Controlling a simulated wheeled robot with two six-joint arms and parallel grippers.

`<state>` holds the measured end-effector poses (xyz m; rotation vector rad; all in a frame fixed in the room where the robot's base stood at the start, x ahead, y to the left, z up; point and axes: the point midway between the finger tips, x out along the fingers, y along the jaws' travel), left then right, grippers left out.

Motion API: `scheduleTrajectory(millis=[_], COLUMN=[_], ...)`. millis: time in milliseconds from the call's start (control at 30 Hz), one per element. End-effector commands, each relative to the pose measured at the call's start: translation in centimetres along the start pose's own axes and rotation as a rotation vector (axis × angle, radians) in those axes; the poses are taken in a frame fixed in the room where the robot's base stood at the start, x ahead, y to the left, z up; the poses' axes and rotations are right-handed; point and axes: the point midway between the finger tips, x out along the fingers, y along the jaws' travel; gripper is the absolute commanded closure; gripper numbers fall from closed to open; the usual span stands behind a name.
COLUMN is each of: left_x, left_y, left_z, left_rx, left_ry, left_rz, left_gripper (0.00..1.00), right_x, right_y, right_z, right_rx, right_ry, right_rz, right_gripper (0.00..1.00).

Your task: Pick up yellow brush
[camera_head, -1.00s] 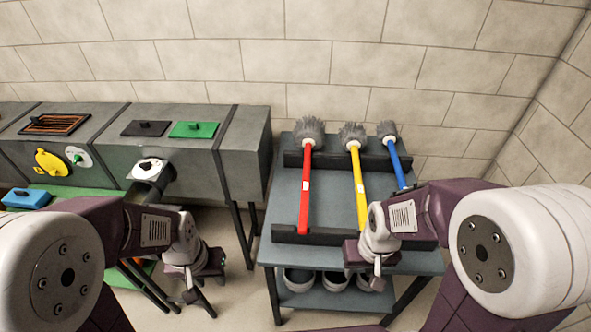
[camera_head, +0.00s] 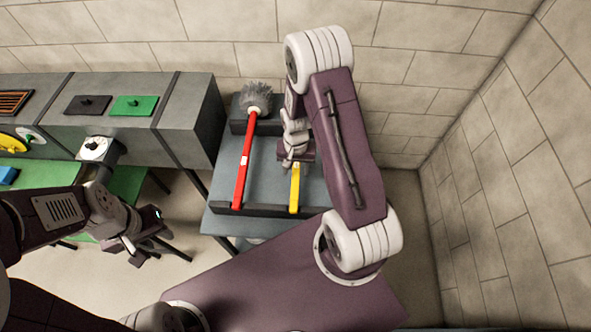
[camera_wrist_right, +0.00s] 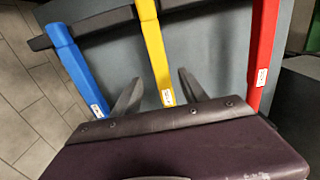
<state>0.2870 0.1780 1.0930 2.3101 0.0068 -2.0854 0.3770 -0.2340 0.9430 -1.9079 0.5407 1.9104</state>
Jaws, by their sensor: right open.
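The yellow brush (camera_head: 295,187) lies on the grey table's rack. In the head view only the lower part of its handle shows; my right arm hides the rest. My right gripper (camera_head: 297,158) is over the yellow handle, pointing down. In the right wrist view the yellow brush (camera_wrist_right: 155,50) runs between the two open fingers of the right gripper (camera_wrist_right: 158,88), without visible contact. My left gripper (camera_head: 143,243) is away to the left, low over the floor area and off the table; its jaws are too small to judge.
The red brush (camera_head: 245,160) lies left of the yellow one on the grey table (camera_head: 268,165). The blue brush (camera_wrist_right: 78,65) shows in the wrist view on the yellow one's other side. A grey duct (camera_head: 190,115) stands left; walls are behind and right.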

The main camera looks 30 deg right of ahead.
Motion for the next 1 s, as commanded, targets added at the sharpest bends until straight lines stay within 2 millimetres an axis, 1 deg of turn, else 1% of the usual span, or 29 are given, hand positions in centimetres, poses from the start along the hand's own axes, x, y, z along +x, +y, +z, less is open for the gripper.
scheduleTrajectory(millis=[67, 167, 267, 400, 500, 600, 767, 800, 867, 900, 967, 1000], left_x=[-0.3, -0.3, -0.7, -1.6, -1.7, -1.7, -1.7, -1.7, -1.7, -1.7, -1.7, -1.7], left_y=[0.0, 0.0, 0.0, 0.0, 0.0, 0.0, 0.0, 0.0, 0.0, 0.0, 0.0, 0.0], left_z=[0.0, 0.0, -0.1, -0.2, -0.2, -0.2, -0.2, -0.2, -0.2, -0.2, -0.2, -0.2], left_rx=[0.0, 0.0, 0.0, 0.0, 0.0, 0.0, 0.0, 0.0, 0.0, 0.0, 0.0, 0.0], left_ry=[0.0, 0.0, 0.0, 0.001, 0.001, 0.001, 0.001, 0.001, 0.001, 0.001, 0.001, 0.001], left_rz=[0.0, 0.0, 0.0, 0.0, 0.0, 0.0, 0.0, 0.0, 0.0, 0.0, 0.0, 0.0], left_gripper=[0.64, 0.64, 0.64, 0.64, 0.64, 0.64, 0.64, 0.64, 0.64, 0.64, 0.64, 0.64], right_x=[0.8, 1.1, 1.7, 4.0, 5.5, 6.2, 6.2, 6.2, 6.2, 6.2, 6.2, 6.2], right_y=[0.0, 0.0, -0.1, -0.2, -0.2, -0.3, -0.3, -0.3, -0.3, -0.3, -0.3, -0.3], right_z=[0.1, 0.0, 0.1, 0.1, 0.0, -0.1, -0.1, -0.1, -0.1, -0.1, -0.1, -0.1], right_rx=[-0.001, -0.001, -0.002, -0.002, -0.002, -0.002, -0.002, -0.002, -0.002, -0.002, -0.002, -0.002], right_ry=[-0.002, 0.001, -0.003, -0.004, -0.003, 0.0, 0.001, 0.001, 0.001, 0.001, 0.001, 0.001], right_rz=[0.001, 0.0, 0.001, 0.002, 0.001, 0.0, -0.001, -0.001, -0.001, -0.001, 0.0, 0.0], right_gripper=[0.49, 0.49, 0.49, 0.49, 0.49, 0.49, 0.49, 0.55, 0.71, 0.82, 0.99, 1.0])
